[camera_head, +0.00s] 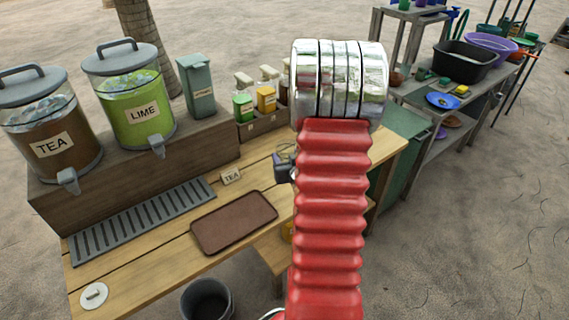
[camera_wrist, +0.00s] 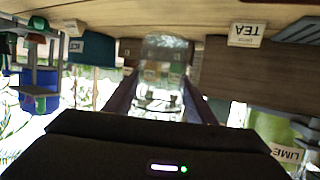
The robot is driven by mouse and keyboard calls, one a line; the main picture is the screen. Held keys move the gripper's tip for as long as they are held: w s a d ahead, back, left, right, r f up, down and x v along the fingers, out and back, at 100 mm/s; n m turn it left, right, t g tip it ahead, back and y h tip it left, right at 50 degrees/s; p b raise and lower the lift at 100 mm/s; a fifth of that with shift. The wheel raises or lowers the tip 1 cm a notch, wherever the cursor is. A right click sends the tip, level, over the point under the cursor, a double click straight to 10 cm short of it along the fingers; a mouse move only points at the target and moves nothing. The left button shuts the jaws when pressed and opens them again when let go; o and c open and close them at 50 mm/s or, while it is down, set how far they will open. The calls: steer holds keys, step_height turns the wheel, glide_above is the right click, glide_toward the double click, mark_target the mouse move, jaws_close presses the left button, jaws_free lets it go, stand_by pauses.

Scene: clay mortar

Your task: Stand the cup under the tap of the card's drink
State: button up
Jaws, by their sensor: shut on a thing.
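A clear cup (camera_wrist: 165,52) sits between the two fingers of my gripper (camera_wrist: 162,98) in the wrist view, which looks upside down. My gripper (camera_head: 284,166) is shut on the cup, partly hidden behind my red arm in the head view. A card (camera_head: 232,177) reading TEA stands on the wooden counter; it also shows in the wrist view (camera_wrist: 246,34). The TEA dispenser (camera_head: 48,135) holds brown drink and has a grey tap (camera_head: 68,180). The LIME dispenser (camera_head: 132,105) holds green drink and has its tap (camera_head: 157,147). My gripper is right of both taps.
A slatted grey drip grate (camera_head: 142,218) lies below the taps. A brown tray (camera_head: 233,222) lies on the counter, and a white disc (camera_head: 94,296) is at front left. A green bin (camera_head: 197,85) and several bottles (camera_head: 266,98) stand behind. A dark bucket (camera_head: 207,300) is below the front edge.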

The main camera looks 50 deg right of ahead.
stand_by(0.6)
steer(key=shift+a, duration=0.1)
steer(key=shift+w+a+r, duration=0.15)
steer(key=shift+w+a, duration=0.1)
steer(key=shift+w, duration=0.05)
steer(key=w+a+r+n+t+y, duration=0.1)
steer(key=w+a+r+n+y, duration=0.1)
steer(key=w+a, duration=0.5)
steer(key=w+a+r+n+t+y, duration=0.1)
steer(key=w+a, duration=0.3)
steer(key=a, duration=0.7)
steer(key=w+a+r+n+y, duration=0.1)
steer(key=a+r+n+y, duration=0.1)
steer(key=a, duration=1)
steer(key=w+a+r+n+y, duration=0.1)
steer(key=w+a+y, duration=0.1)
steer(key=a, duration=0.9)
steer(key=shift+a+r+n+y, duration=0.35)
steer(key=shift+r+n+y, duration=0.05)
steer(key=shift+w+d, duration=0.1)
